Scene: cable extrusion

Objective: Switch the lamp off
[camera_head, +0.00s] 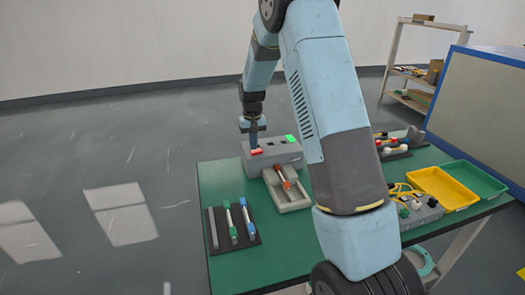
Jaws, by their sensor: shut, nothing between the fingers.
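A grey control box (284,160) stands at the far left part of the green table. A bright green patch (291,138) shows on its top right side, and it looks lit. A red patch (257,152) shows on its top left side; I cannot tell if it is a button or a switch. My gripper (254,147) points down, shut and empty, right at the red patch. At this size I cannot tell whether its tips touch it. My gripper partly hides that end of the box.
A grey holder (293,203) with an orange-red piece sits in front of the box. A dark mat (211,241) carries coloured rods. A yellow tray (442,187) and a green tray (474,178) lie at right. My arm hides the table's middle.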

